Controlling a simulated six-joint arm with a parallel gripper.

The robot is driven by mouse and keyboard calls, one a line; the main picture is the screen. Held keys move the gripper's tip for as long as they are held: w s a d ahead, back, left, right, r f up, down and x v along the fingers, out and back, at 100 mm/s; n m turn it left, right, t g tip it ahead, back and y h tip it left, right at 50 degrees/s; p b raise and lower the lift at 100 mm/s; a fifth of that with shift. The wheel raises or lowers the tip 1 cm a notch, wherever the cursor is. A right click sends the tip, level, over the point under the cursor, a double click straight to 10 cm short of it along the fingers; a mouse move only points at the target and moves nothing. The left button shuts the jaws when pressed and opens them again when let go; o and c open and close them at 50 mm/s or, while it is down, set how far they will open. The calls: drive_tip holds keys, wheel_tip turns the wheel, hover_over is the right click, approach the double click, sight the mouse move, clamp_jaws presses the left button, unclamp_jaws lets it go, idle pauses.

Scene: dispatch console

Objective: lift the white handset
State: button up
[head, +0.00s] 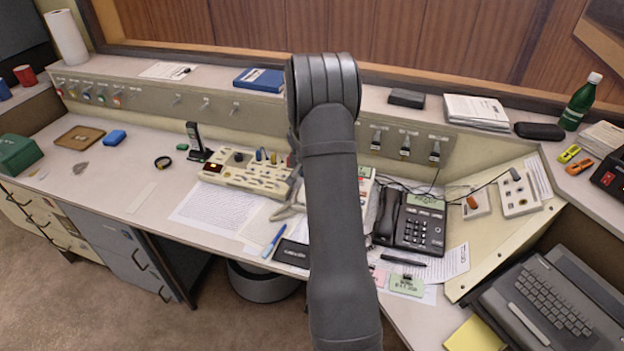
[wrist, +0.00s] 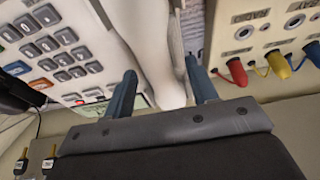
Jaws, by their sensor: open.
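The white handset (wrist: 150,35) shows in the wrist view as a long smooth white shape running from the top edge down between my fingers. My gripper (wrist: 161,70) is open, with one blue-grey finger on each side of the handset. I cannot tell whether either finger touches it. The white phone's keypad (wrist: 50,42) with grey keys lies to the left of the handset. In the head view my arm covers the handset and most of the white phone; only a strip of the phone (head: 365,186) shows right of the arm.
A beige panel (wrist: 270,45) with red, yellow and blue plugs is close on the right in the wrist view. In the head view, a black desk phone (head: 420,225) stands right of my arm, a switch console (head: 245,175) left. Papers and a blue pen (head: 273,241) lie in front.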

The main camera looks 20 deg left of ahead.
drive_tip(key=shift+f, duration=0.25)
idle(0.4)
clamp_jaws()
drive_tip(key=r, duration=0.5)
drive_tip(key=shift+d+r, duration=0.1)
drive_tip(key=shift+d, duration=0.15)
drive_tip(key=s+d+r, duration=0.1)
drive_tip(key=d+r, duration=1)
drive_tip(key=shift+s+r, duration=0.2)
drive_tip(key=shift+s, duration=0.2)
